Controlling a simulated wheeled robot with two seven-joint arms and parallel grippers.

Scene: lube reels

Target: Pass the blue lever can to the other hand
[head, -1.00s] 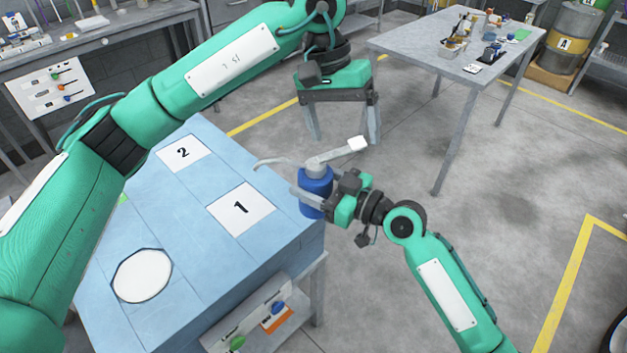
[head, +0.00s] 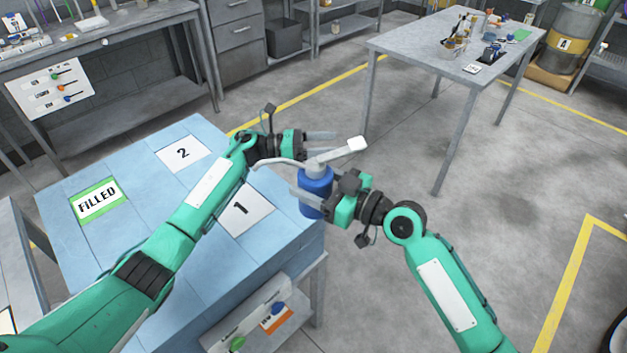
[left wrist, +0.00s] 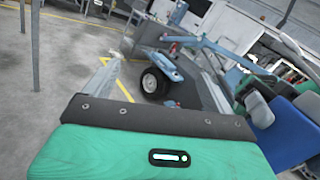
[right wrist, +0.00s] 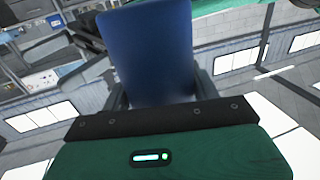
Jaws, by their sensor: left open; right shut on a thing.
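The blue lever can (head: 315,187) has a grey top, a pale thin spout to the left and a lever with a white end. My right gripper (head: 308,197) is shut on its body and holds it upright off the table's right edge. In the right wrist view the blue body (right wrist: 148,45) fills the space between the fingers. My left gripper (head: 322,142) is open and empty, just behind and above the can's top, its fingers pointing right. In the left wrist view a blue body (left wrist: 295,130), apparently the can, stands at the right edge, outside the fingers.
The blue table (head: 150,245) carries a "1" card (head: 243,212), a "2" card (head: 183,154) and a green-edged "FILLED" card (head: 98,202). A grey table (head: 410,45) with small items stands behind at right. The floor to the right is clear.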

